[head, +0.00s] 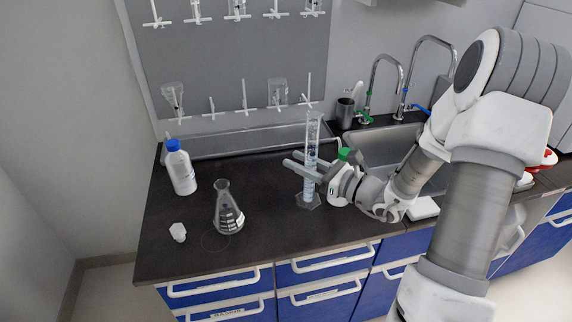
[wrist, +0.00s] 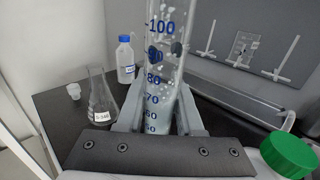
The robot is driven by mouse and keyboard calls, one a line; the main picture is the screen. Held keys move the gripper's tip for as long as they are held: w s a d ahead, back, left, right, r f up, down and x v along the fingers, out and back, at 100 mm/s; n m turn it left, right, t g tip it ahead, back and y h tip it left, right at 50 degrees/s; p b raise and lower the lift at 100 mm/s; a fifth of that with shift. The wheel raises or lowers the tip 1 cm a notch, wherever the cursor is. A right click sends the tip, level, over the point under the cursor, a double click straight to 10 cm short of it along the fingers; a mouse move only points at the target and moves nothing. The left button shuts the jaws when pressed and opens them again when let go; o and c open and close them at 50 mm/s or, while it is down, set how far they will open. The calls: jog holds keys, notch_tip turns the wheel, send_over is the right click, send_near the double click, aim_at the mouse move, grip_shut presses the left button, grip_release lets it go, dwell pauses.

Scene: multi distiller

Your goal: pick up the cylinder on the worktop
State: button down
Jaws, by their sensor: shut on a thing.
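The cylinder (head: 311,150) is a tall clear graduated cylinder with blue markings and a hexagonal foot. In the head view it stands upright at the middle of the dark worktop (head: 265,232). My gripper (head: 300,167) reaches in from the right and is shut on the cylinder's body, with a finger on each side. In the wrist view the cylinder (wrist: 160,75) fills the space between the fingers, and its markings from 100 downward show. Its foot is hidden there. I cannot tell whether the foot touches the worktop.
An Erlenmeyer flask (head: 228,212), a blue-capped bottle (head: 181,168) and a small white stopper (head: 178,232) stand to the left. A green-capped bottle (head: 346,157) is close beside my gripper. The sink (head: 385,150) lies behind right; a pegboard (head: 225,60) with glassware hangs behind.

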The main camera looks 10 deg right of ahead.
jog(key=s+d+r, duration=0.3)
jog(key=d, duration=0.2)
jog(key=shift+d+r+p, duration=0.25)
jog(key=shift+r+p, duration=0.05)
jog(key=shift+r, duration=0.05)
